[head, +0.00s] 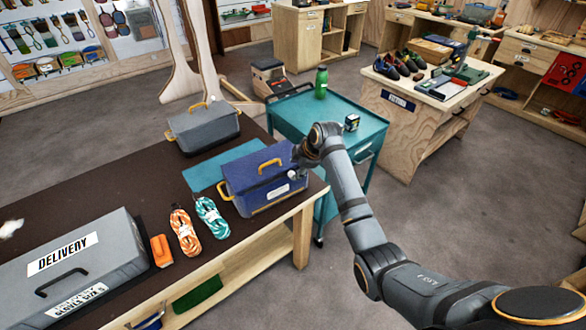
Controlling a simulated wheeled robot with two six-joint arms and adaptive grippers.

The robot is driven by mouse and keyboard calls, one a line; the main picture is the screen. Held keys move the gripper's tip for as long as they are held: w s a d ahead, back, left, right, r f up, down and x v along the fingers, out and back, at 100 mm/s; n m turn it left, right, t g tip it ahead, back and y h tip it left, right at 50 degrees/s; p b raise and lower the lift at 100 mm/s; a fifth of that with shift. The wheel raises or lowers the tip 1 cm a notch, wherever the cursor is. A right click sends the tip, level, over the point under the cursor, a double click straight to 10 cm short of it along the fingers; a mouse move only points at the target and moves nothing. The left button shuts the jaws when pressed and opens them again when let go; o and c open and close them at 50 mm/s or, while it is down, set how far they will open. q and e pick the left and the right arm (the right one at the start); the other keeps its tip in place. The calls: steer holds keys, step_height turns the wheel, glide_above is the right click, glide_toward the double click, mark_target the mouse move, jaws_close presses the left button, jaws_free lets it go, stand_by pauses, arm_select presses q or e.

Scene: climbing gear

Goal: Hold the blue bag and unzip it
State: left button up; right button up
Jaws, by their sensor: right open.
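The blue bag (244,184) stands upright on the dark tabletop near its right edge. The jaws are open, but the fingers are small and partly hidden by the wrist. I cannot tell whether they touch the bag. I cannot make out the zipper or its pull. My left gripper is not in view.
On the dark-topped table (120,213) are a grey toolbox (203,127), rope coils (184,233), an orange case (161,251) and a grey delivery case (75,272). A teal cart (290,118) with a green bottle (321,83) stands just behind my right arm. Open floor lies right.

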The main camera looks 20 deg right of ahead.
mark_target(292, 172)
steer(key=x, duration=0.4)
steer(key=shift+f, duration=0.15)
